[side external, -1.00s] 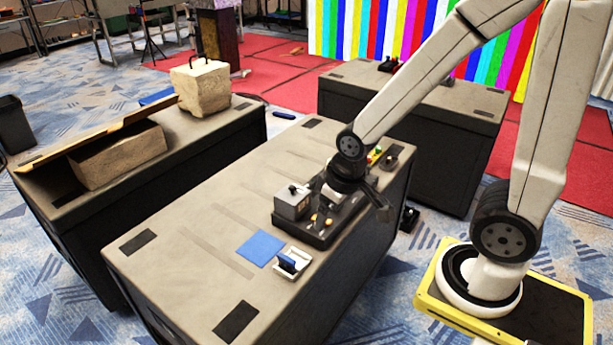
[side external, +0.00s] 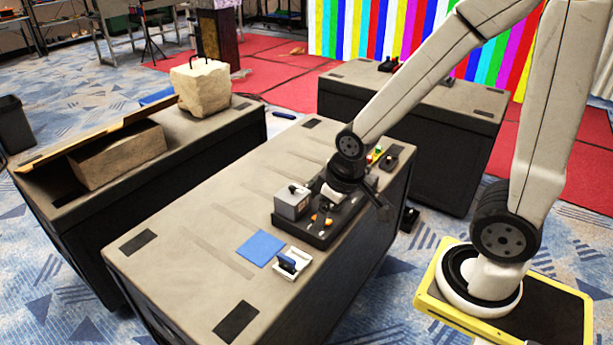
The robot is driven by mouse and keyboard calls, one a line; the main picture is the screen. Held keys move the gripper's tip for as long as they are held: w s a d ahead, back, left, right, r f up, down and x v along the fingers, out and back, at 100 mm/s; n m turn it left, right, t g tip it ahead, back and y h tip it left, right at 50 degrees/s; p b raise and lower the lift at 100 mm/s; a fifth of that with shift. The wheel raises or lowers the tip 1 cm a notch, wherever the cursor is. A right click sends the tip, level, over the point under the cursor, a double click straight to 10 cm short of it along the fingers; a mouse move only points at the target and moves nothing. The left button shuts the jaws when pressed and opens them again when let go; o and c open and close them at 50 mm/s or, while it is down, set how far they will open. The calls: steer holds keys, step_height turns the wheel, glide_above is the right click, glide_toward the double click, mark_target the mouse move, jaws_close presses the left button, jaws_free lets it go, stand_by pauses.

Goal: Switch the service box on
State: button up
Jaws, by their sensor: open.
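The service box appears to be the small grey box (side external: 292,201) on a black base plate (side external: 308,237), on the near dark case (side external: 190,235). A dark piece shows on top of the box; its switch position is too small to tell. My gripper (side external: 330,205) is at the right side of the grey box, low over the base plate. It is open, and its fingers are mostly hidden behind the wrist and small. I cannot tell whether it touches the box. Small orange parts (side external: 321,219) sit on the base plate just below the gripper.
A blue square (side external: 260,248) and a white tray with a blue-handled item (side external: 288,262) lie left of the base plate. Red, yellow and green buttons (side external: 375,156) sit behind my wrist. A stone block (side external: 201,87) stands on another case. The near case's left half is mostly clear.

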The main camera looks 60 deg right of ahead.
jaws_close()
stand_by(1.6)
